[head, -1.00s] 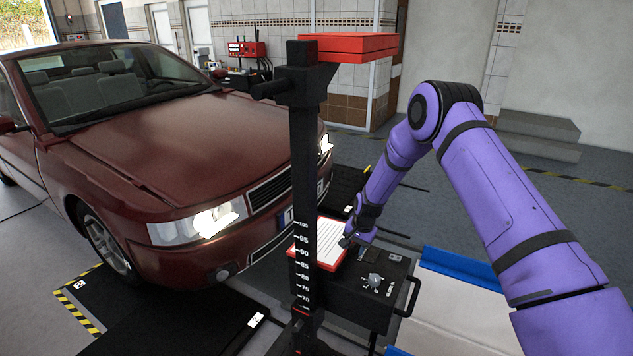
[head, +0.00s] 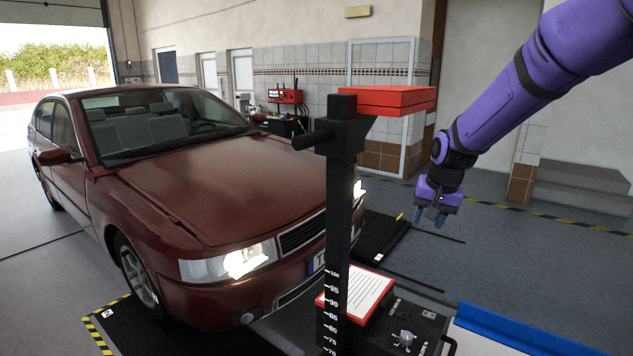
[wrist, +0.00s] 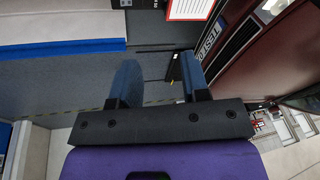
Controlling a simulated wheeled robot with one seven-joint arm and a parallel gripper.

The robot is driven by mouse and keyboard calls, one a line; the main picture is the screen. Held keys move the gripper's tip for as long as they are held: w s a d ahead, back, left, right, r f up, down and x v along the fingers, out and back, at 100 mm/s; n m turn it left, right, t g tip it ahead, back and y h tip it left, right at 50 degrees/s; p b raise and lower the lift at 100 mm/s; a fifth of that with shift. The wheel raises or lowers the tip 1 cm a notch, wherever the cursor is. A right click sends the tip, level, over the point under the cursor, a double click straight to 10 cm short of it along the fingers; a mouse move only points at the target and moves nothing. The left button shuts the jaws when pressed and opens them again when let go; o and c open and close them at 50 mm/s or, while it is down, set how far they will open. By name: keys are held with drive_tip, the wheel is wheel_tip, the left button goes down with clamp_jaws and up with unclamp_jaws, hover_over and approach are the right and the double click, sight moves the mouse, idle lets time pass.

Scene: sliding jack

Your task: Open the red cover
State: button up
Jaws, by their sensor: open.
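A flat red piece with a white lined sheet (head: 358,298) lies on the black control box (head: 425,322), partly behind the black post. Its sheet and a red edge also show at the top of the wrist view (wrist: 190,8). I cannot tell whether it is open. Another red slab-like part (head: 385,100) sits at the top of the post. My gripper (head: 431,218) is open and empty, in the air up and to the right of the lined piece, apart from both red parts. Its two blue fingers stand wide apart in the wrist view (wrist: 160,82).
The black post (head: 338,220) with a number scale stands in front of the box. A dark red car (head: 200,190) fills the left. A blue-edged bench (head: 520,328) is at the lower right. The floor behind my gripper is clear.

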drive_tip(key=s+d+r+n+t, duration=0.1)
drive_tip(key=s+d+r, duration=0.1)
drive_tip(key=s+r, duration=0.75)
drive_tip(key=s+d+r+n+t, duration=0.1)
drive_tip(key=s+r, duration=0.1)
drive_tip(key=s, duration=1.1)
drive_tip(key=s+d+r+n, duration=0.1)
drive_tip(key=s+r+n, duration=0.1)
drive_tip(key=s, duration=1.1)
drive_tip(key=m+g, duration=0.4)
drive_tip(key=m, duration=0.4)
hover_over(384, 303)
drive_tip(key=s+d, duration=0.1)
drive_tip(key=d, duration=0.1)
wheel_tip(384, 303, down, 38)
drive_tip(key=f, duration=0.3)
drive_tip(key=a+f, duration=0.1)
drive_tip(key=f, duration=0.3)
drive_tip(key=w+f, duration=0.1)
drive_tip(key=f, duration=0.3)
drive_tip(key=shift+a+f, duration=0.2)
drive_tip(key=shift+a, duration=0.15)
